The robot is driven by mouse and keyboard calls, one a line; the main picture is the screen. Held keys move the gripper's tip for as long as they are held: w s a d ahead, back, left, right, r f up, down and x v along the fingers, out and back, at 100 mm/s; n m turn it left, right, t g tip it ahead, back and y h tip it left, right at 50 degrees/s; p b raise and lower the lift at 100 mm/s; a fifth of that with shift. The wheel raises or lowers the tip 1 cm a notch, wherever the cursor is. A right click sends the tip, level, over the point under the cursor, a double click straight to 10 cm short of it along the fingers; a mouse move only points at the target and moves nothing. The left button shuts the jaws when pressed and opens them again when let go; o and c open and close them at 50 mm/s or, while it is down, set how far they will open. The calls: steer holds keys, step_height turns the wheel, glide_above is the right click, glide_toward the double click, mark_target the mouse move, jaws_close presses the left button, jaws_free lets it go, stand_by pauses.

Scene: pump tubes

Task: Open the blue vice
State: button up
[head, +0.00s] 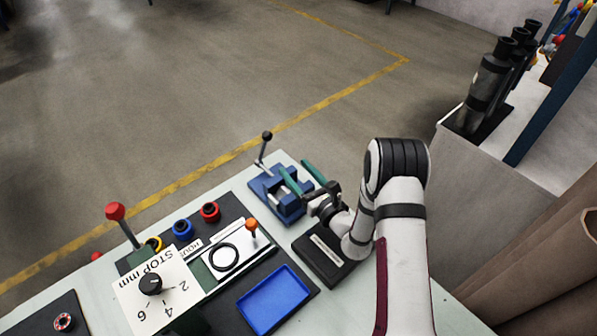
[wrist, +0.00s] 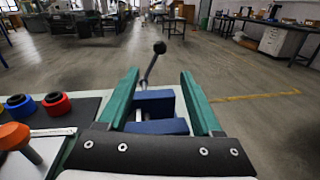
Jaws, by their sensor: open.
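The blue vice (head: 264,186) is fixed near the far right corner of the bench in the head view. Its lever (head: 262,152) stands up and leans slightly, with a black ball knob (head: 267,135) on top. My gripper (head: 295,167) is open and empty, with its two long green fingers above the vice. In the wrist view the vice (wrist: 155,127) and the lever knob (wrist: 159,47) show between the spread fingers of my gripper (wrist: 159,74). The lever is beyond the fingertips and apart from them. The fingers hide part of the vice in the head view.
Left of the vice are red (head: 209,211) and blue (head: 183,228) rings, an orange-knobbed lever (head: 252,226) and a red-knobbed lever (head: 116,212). A blue tray (head: 273,301) lies in front. Beyond the bench is open floor.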

mark_target(263, 148)
steer(key=shift+s+d, duration=0.1)
steer(key=shift+s, duration=0.05)
steer(key=shift+a+m, duration=0.2)
steer(key=shift+m, duration=0.1)
steer(key=c, duration=0.3)
steer(key=a+m, duration=0.1)
steer(key=m, duration=0.3)
steer(key=s+a+m, duration=0.1)
steer(key=a+m, duration=0.1)
steer(key=m, duration=0.2)
steer(key=s+a+m, duration=0.1)
steer(key=m, duration=0.4)
steer(key=shift+a+r, duration=0.2)
steer(key=shift+a, duration=0.05)
jaws_close()
steer(key=m, duration=0.1)
steer(key=a+m, duration=0.1)
steer(key=m, duration=0.1)
steer(key=shift+s+y, duration=0.2)
steer(key=shift+y, duration=0.1)
steer(key=shift+w+a+m, duration=0.1)
steer(key=shift+a+m, duration=0.05)
steer(key=shift+m, duration=0.25)
steer(key=w+a, duration=0.3)
steer(key=w, duration=0.7)
steer(key=shift+w+a+f, duration=0.15)
steer(key=shift+w+a, duration=0.1)
steer(key=shift+w, duration=0.1)
